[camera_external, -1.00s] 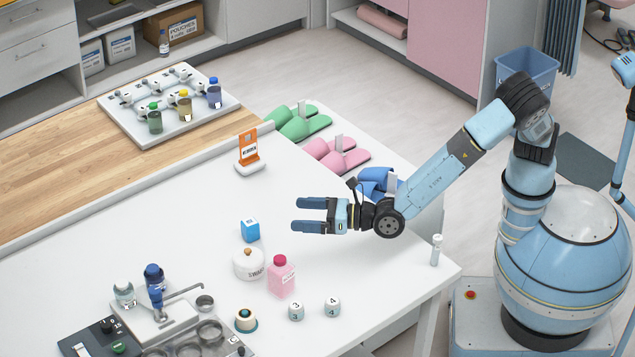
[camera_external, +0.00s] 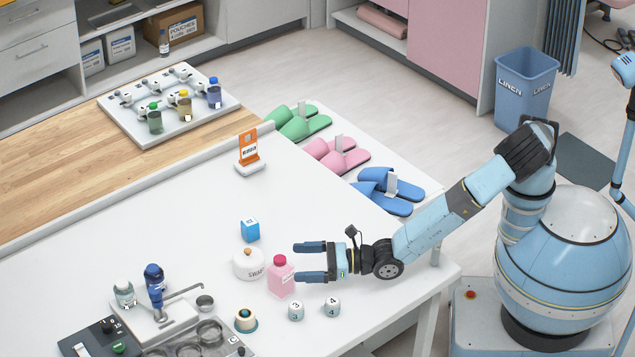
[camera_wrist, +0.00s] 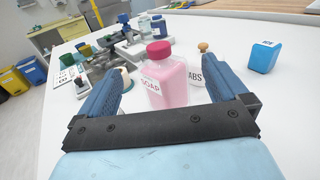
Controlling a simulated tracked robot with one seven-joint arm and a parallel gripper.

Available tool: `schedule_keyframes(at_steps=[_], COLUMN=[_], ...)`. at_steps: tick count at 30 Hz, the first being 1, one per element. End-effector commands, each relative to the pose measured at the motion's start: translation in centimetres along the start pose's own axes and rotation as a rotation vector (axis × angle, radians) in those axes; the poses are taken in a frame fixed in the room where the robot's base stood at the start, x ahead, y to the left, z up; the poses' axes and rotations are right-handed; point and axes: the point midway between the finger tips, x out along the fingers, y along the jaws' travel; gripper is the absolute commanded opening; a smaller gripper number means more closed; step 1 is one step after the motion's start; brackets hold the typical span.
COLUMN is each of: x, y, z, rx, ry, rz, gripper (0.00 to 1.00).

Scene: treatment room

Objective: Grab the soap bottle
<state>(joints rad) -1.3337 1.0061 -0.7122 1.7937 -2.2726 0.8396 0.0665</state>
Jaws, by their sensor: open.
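The soap bottle (camera_external: 281,277) is pink with a dark pink cap and stands upright on the white table. In the wrist view the soap bottle (camera_wrist: 166,82) shows its SOAP label and stands between the two blue fingers, a little beyond their tips. My gripper (camera_external: 312,262) is open and empty, low over the table just right of the bottle, with its fingers pointing left towards it. It also shows in the wrist view (camera_wrist: 168,88). The near finger partly overlaps the bottle's right side in the external view; I cannot tell whether they touch.
A white swab jar (camera_external: 248,264) stands close behind the bottle, with a blue box (camera_external: 250,230) beyond it. Two numbered white blocks (camera_external: 315,308) and a teal-based round item (camera_external: 245,321) lie in front. An orange card stand (camera_external: 249,150) is farther back. The table's middle is clear.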

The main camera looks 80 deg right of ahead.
Motion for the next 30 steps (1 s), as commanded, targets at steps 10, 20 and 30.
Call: schedule_keyframes(at_steps=[10, 20, 30], x=[3.0, 6.3, 6.4], y=[-0.1, 0.0, 0.0], z=[0.0, 0.0, 0.0], rx=[-0.002, -0.001, 0.0], ry=[-0.001, 0.0, 0.001], rz=[-0.001, 0.0, 0.0], gripper=[1.0, 1.0, 0.89])
